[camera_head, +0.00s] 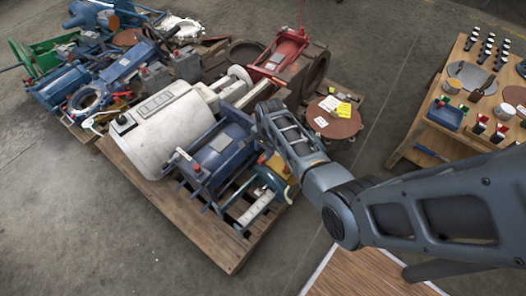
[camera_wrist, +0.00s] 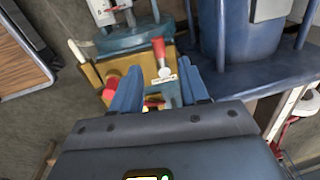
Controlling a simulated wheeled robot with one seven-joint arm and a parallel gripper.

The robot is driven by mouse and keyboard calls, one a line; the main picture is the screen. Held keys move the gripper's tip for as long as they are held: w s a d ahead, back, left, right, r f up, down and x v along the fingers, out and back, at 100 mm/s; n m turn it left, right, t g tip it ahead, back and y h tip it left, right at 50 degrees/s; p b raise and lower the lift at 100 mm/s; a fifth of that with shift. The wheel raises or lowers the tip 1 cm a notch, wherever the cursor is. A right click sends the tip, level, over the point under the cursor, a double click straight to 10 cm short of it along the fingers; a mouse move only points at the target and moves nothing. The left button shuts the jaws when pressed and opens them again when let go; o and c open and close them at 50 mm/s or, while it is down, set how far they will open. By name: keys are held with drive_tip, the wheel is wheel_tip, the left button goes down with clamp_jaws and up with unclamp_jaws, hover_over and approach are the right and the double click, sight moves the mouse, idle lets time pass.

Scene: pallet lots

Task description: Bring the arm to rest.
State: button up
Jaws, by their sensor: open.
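My arm reaches in from the right in the head view, over the front pallet (camera_head: 222,252) of machines. My gripper shows in the wrist view (camera_wrist: 158,88); its two blue fingers are apart. Beyond and between the fingertips are a yellow valve body (camera_wrist: 95,76) and a red-handled lever (camera_wrist: 159,48) with a white tag. A red knob (camera_wrist: 112,82) is beside the left finger. I cannot tell whether the fingers touch any of these. In the head view the gripper is hidden behind the arm.
A blue motor (camera_head: 222,150) and a large white cylinder (camera_head: 165,125) lie on the front pallet. A rusty round plate (camera_head: 333,118) with paper notes is beyond the arm. A wooden table (camera_head: 400,150) with small parts stands right. Floor at the lower left is clear.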

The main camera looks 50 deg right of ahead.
drive_tip(key=shift+s+r, duration=0.1)
drive_tip(key=shift+r, duration=0.85)
drive_tip(key=s+a+r+n+t+h+p, duration=0.1)
drive_tip(key=s+a+r+n+t+p, duration=0.15)
drive_tip(key=s, duration=0.45)
drive_tip(key=s+a+r+n+t+h+p, duration=0.1)
drive_tip(key=s+a+r+n+t, duration=0.1)
drive_tip(key=s+r+n, duration=0.3)
drive_tip(key=s+a+r+n+t+h+p, duration=0.1)
drive_tip(key=s+a+n+t, duration=0.15)
drive_tip(key=s, duration=0.55)
drive_tip(key=s+a+r+n+t+y+p, duration=0.1)
drive_tip(key=s+a+r+n+t, duration=0.1)
drive_tip(key=r, duration=0.9)
drive_tip(key=s+a+r+n+t+y+p, duration=0.1)
drive_tip(key=s+a+r+n, duration=0.3)
drive_tip(key=r, duration=0.8)
drive_tip(key=s+a+r+n+t+y+p, duration=0.1)
drive_tip(key=s+a+r, duration=0.4)
drive_tip(key=r, duration=0.6)
drive_tip(key=s+n+t+p, duration=0.1)
drive_tip(key=s+t, duration=0.1)
drive_tip(key=shift+a+r+n+t, duration=0.3)
drive_tip(key=shift+a+n, duration=0.1)
